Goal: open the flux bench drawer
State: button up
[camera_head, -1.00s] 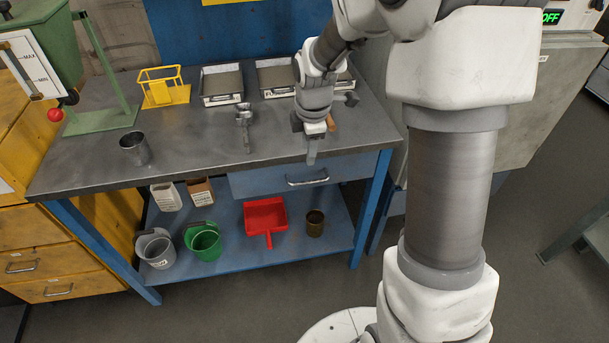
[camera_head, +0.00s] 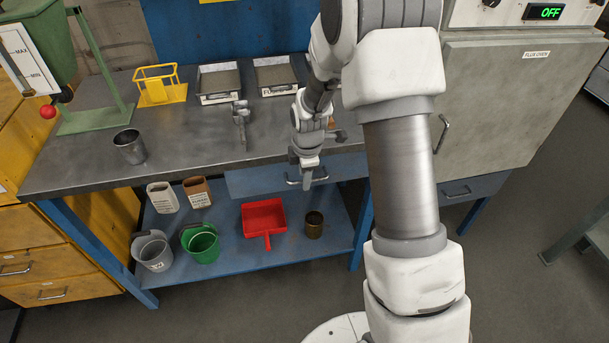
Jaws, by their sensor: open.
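The flux bench drawer (camera_head: 258,181) is a blue-grey front under the right part of the dark bench top (camera_head: 190,164). It looks shut. My gripper (camera_head: 307,183) points down in front of the drawer, at the bench's front edge. It is open and holds nothing that I can see. I cannot tell whether its fingers touch the handle or straddle it. My arm hides the drawer's right end.
On the bench stand a metal cup (camera_head: 129,147), a metal scoop (camera_head: 241,122), a yellow rack (camera_head: 159,87) and trays (camera_head: 219,84). The lower shelf holds buckets (camera_head: 201,242), a red dustpan (camera_head: 263,216) and a brown can (camera_head: 314,225). A grey flux oven (camera_head: 500,95) stands right.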

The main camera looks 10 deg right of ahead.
grip_shut()
dwell(1.3)
